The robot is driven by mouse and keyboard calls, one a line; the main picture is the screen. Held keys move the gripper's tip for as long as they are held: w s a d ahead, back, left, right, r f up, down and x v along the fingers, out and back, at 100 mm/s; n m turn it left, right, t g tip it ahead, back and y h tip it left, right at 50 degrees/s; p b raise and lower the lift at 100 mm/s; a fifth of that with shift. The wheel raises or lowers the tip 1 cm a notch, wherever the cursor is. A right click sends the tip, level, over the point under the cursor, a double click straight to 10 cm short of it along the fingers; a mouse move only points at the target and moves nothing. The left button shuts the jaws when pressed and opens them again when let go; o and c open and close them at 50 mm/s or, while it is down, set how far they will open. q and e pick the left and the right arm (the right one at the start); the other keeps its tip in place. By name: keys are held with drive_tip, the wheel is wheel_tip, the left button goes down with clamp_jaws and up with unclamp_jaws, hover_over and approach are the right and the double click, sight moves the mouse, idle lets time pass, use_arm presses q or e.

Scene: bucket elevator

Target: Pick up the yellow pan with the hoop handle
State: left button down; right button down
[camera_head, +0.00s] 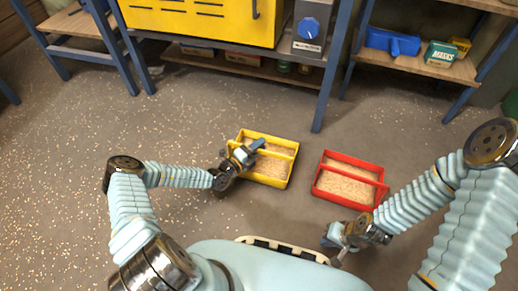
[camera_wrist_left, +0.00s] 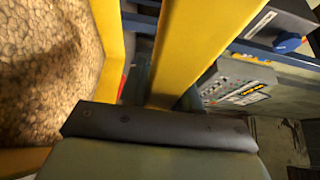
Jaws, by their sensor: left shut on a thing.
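The yellow pan (camera_head: 266,181) holds tan grain and sits on the floor, or very near it, in the middle of the head view. Its yellow hoop handle (camera_head: 281,150) crosses above the grain. My left gripper (camera_head: 250,150) is at the handle, shut on it. In the left wrist view the handle (camera_wrist_left: 196,45) is a thick yellow bar running down to the dark finger (camera_wrist_left: 155,126), with the pan's rim (camera_wrist_left: 107,40) and grain at the left. My right gripper (camera_head: 336,242) hangs below the red pan, apart from it; its jaws are too small to read.
A red pan (camera_head: 345,200) with grain stands right of the yellow one. A blue-legged bench with a yellow cabinet (camera_head: 200,18) and a grey box with a blue knob (camera_head: 309,28) is behind. Shelves (camera_head: 420,66) stand at the upper right. Grain is scattered on the open floor at left.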

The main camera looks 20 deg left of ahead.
use_arm(q)
drive_tip(key=s+d+r+p, duration=0.3)
drive_tip(key=s+r+p, duration=0.3)
drive_tip(key=s+r, duration=0.5)
drive_tip(key=shift+s+d+r, duration=0.35)
drive_tip(key=shift+s+d, duration=0.05)
drive_tip(key=shift+s, duration=0.85)
drive_tip(key=shift+r, duration=0.1)
